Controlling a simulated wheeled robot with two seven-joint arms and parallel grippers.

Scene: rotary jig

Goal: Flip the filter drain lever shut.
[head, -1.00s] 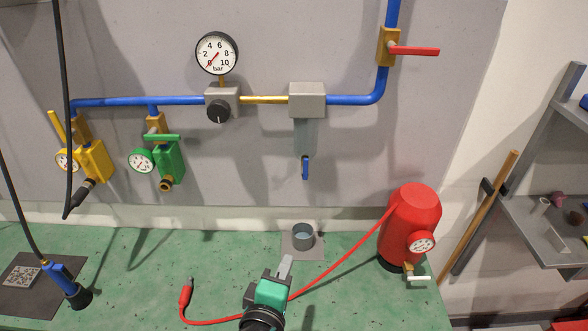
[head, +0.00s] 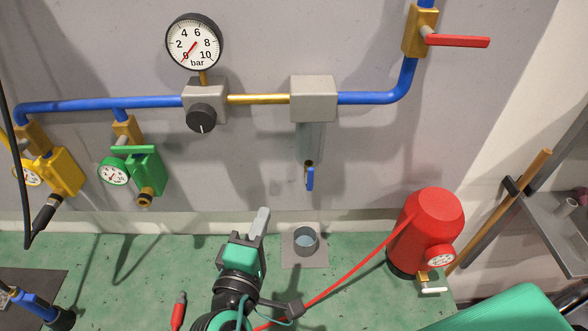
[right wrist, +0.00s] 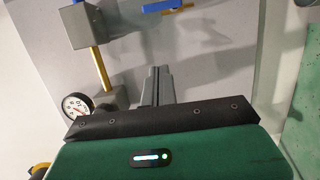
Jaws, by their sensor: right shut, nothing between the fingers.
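The filter (head: 313,98) is a grey block on the wall pipe with a clear bowl (head: 310,140) beneath it. Its small blue drain lever (head: 310,179) hangs pointing down from a brass fitting under the bowl. My right gripper (head: 261,222) is shut and empty, below and left of the lever in the head view, apart from it. In the right wrist view the shut fingers (right wrist: 156,84) point toward the wall, and the blue lever (right wrist: 161,6) shows at the top edge. My left gripper is not in view.
A metal cup (head: 304,238) stands on a grey plate below the filter. A red tank (head: 427,229) with a red hose stands to the right. A round gauge (head: 194,42) and regulator knob (head: 201,118) are to the left. The space before the lever looks clear.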

